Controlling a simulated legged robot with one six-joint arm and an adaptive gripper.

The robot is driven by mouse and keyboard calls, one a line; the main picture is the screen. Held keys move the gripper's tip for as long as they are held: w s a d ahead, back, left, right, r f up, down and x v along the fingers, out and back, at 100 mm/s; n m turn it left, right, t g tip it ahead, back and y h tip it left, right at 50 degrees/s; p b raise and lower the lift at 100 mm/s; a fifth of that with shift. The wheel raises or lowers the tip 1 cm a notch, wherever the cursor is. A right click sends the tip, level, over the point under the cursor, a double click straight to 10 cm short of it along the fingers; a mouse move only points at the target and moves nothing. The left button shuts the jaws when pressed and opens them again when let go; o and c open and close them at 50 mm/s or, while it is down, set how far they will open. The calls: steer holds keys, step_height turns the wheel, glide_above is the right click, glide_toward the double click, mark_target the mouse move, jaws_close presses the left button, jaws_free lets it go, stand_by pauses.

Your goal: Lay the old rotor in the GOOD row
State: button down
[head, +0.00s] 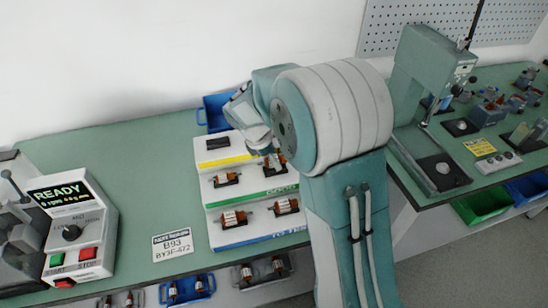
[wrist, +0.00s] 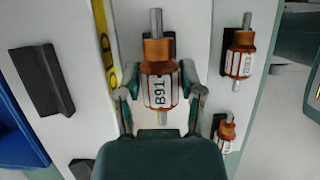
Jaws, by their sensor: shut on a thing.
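My gripper (wrist: 160,100) is shut on an orange-and-white rotor (wrist: 158,72) marked B91, with its shaft along the line of the fingers. In the head view the held rotor (head: 279,161) is partly hidden by my arm, near the right end of the GOOD row. The GOOD row has a green label strip (head: 282,190) on the stepped white rack (head: 212,200); another rotor (head: 227,180) lies at its left. In the wrist view a dark cradle edge (wrist: 171,42) shows behind the held rotor. I cannot tell if the rotor touches it.
The yellow-labelled top row has an empty dark cradle (head: 217,143). Two rotors, left (head: 234,218) and right (head: 286,206), lie in the blue-labelled front row. A blue bin (head: 215,110) stands behind the rack. A tester (head: 77,232) reading READY stands left, beside a B93 card (head: 172,245).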

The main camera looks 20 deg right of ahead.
steer(key=shift+f, duration=0.95)
stand_by(0.4)
steer(key=shift+c, duration=0.7)
jaws_free()
steer(key=v, duration=1.2)
